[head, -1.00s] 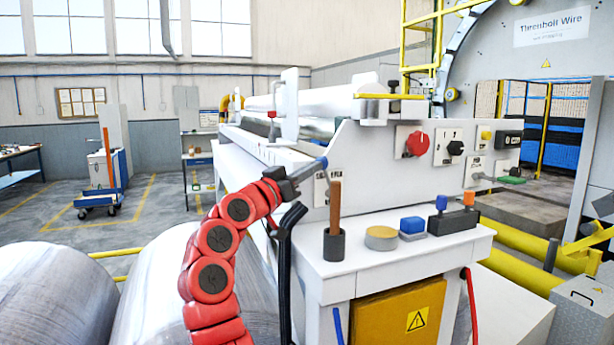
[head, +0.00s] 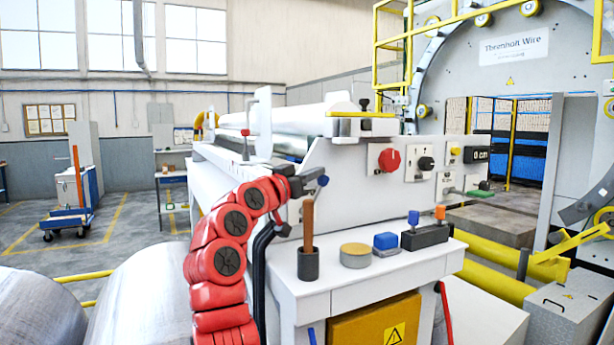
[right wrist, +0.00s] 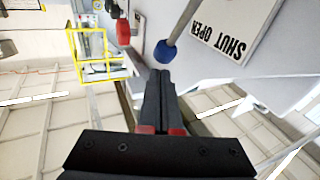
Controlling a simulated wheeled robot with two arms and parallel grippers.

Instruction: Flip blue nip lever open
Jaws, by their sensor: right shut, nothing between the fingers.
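The blue nip lever's ball knob (head: 323,180) stands out on its rod at the near end of the white machine. In the right wrist view the knob (right wrist: 165,52) hangs on a grey rod beside the left edge of a SHUT/OPEN plate (right wrist: 233,28). My right gripper (head: 312,185) is shut and empty, with its fingertips (right wrist: 161,74) right at the knob. I cannot tell whether they touch it. My left gripper is not in view.
A pot with a brown handle (head: 308,262) stands on the white shelf below the gripper, with a yellow-topped tin (head: 355,255) and a blue block (head: 386,242) beside it. A red knob (right wrist: 123,32) shows near the fingers in the wrist view.

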